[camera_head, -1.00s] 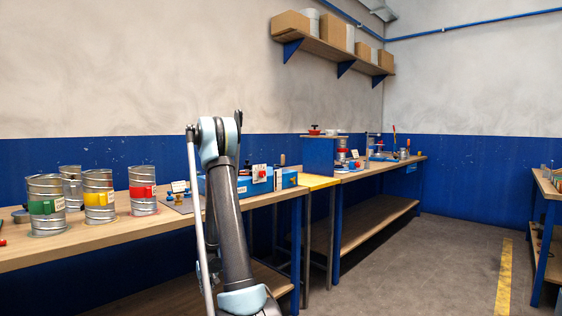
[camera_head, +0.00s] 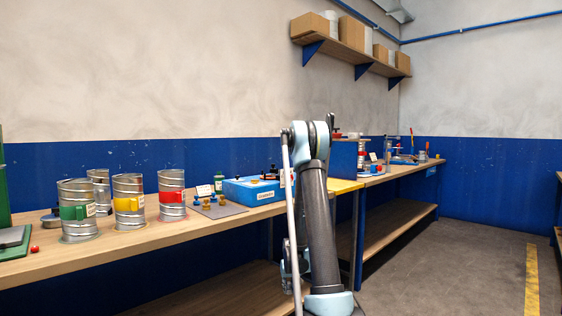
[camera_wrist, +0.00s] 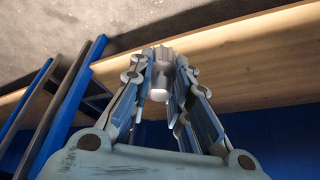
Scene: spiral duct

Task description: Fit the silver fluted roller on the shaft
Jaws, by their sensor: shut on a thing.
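In the wrist view, my gripper (camera_wrist: 163,62) is shut on a small silver-grey piece with a ridged end and a smooth round end, which looks like the silver fluted roller (camera_wrist: 160,84). It is held between the fingertips, with the wooden bench edge behind it in the picture. The fingers cover its sides. In the head view, my arm stands in the middle of the picture, and the gripper and roller cannot be made out. I cannot make out the shaft in either view.
A long wooden bench (camera_head: 130,245) holds silver cans with green (camera_head: 77,211), yellow (camera_head: 128,203) and red (camera_head: 172,194) bands. A grey plate (camera_head: 217,211) with small knobs and a blue box (camera_head: 250,191) stand farther right. A farther bench (camera_head: 400,169) carries several devices. Floor (camera_head: 465,265) at right is clear.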

